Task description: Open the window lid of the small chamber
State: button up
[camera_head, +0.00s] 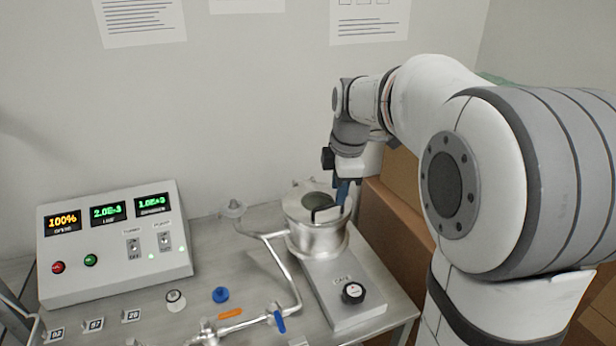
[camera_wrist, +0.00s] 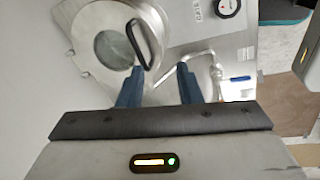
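The small chamber (camera_head: 317,238) is a round metal pot on a grey box on the table. Its window lid (camera_head: 305,193) lies flat on top, with a dark round glass; it also shows in the wrist view (camera_wrist: 88,67). A dark curved handle (camera_wrist: 136,47) stands at the lid's edge. My gripper (camera_head: 342,190) is over the right side of the lid. In the wrist view my gripper (camera_wrist: 158,76) has its two blue fingers spread apart with nothing between them. The left fingertip is close to the handle's lower end; I cannot tell whether they touch.
A control box (camera_head: 115,243) with three lit displays stands at the left of the table. Metal piping with a blue-handled valve (camera_head: 279,321) runs in front of the chamber. A black knob (camera_head: 353,292) sits on the grey box. Cardboard boxes (camera_head: 390,215) stand at the right.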

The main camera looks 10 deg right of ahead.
aim_at(331, 206)
jog(key=w+f+n, duration=0.1)
jog(key=f, duration=0.1)
jog(key=w+f+n+p, duration=0.1)
jog(key=w+f, duration=0.1)
jog(key=w+f+n, duration=0.1)
jog(key=w+f, duration=0.1)
jog(key=f, duration=0.1)
jog(key=shift+f+p, duration=0.1)
jog(key=shift+p, duration=0.2)
jog(key=shift+c, duration=0.2)
grip_shut()
dwell(0.3)
